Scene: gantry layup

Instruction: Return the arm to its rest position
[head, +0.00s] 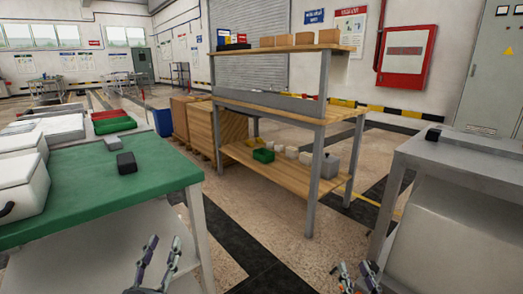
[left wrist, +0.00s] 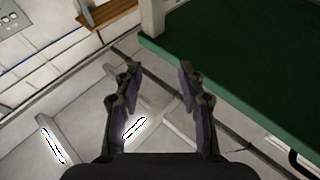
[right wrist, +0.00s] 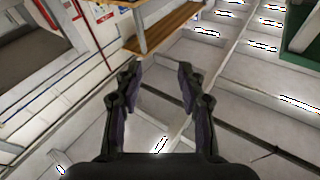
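My left gripper (head: 160,265) is low in the head view, in front of the green-topped table (head: 110,190). In the left wrist view its two fingers (left wrist: 150,85) stand apart with nothing between them. My right gripper (head: 355,276) is at the bottom edge of the head view, left of the grey table's white lower part, and is partly cut off. In the right wrist view its fingers (right wrist: 160,82) are apart and empty. Neither gripper touches anything that I can see.
A small dark block (head: 127,163) and white boxes (head: 22,185) are on the green table. A grey table (head: 460,150) stands at right with a dark block (head: 433,134). A wooden workbench (head: 285,175) stands between them, farther back. Floor is clear between the tables.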

